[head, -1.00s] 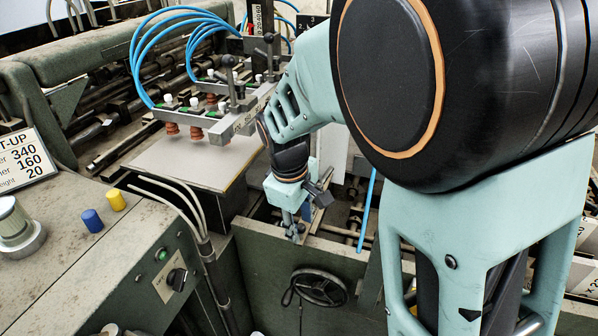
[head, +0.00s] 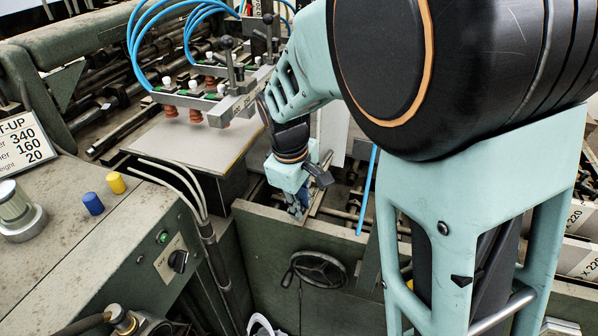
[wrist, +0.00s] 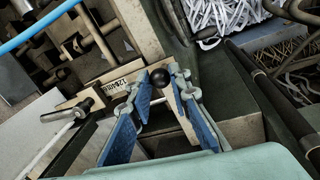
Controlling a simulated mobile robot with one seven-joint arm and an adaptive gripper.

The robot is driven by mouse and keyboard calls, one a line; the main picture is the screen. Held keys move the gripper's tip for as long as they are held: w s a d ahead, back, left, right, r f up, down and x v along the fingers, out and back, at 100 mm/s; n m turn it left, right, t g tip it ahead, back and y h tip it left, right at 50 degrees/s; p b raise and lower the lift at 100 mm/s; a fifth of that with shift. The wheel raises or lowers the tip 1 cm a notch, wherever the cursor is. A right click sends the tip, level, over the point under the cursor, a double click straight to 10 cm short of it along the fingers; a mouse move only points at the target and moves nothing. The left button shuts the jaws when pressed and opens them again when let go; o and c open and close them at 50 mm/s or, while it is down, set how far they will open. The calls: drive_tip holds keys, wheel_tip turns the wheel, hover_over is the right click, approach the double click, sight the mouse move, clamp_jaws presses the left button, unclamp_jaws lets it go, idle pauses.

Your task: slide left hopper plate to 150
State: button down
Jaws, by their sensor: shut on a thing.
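My gripper (wrist: 164,90) is shut on a black ball knob (wrist: 160,76), with a blue-padded finger on each side of it. The knob is at the end of a pale upright plate (wrist: 135,28), which I take to be the left hopper plate. A small scale strip with printed numbers (wrist: 118,84) is left of the knob; its reading against the plate is too small to tell. In the head view my gripper (head: 298,212) points down at the green machine's front rail (head: 330,232). There the fingers hide the knob.
A handwheel (head: 317,270) is on the front panel below the rail. Left are a board stack (head: 185,145) under suction cups, blue hoses (head: 150,50) and a control desk (head: 60,235). In the wrist view, a clamp lever (wrist: 82,108) is close left and shredded paper (wrist: 225,15) lies beyond.

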drive_tip(key=w, duration=0.2)
drive_tip(key=w+d, duration=0.2)
drive_tip(key=w, duration=0.1)
drive_tip(key=shift+w, duration=0.3)
drive_tip(key=c, duration=1.8)
unclamp_jaws()
drive_tip(key=shift+s, duration=0.1)
wheel_tip(320, 180, up, 12)
drive_tip(key=s+a, duration=0.1)
drive_tip(key=s, duration=0.1)
drive_tip(key=shift+a+f, duration=0.1)
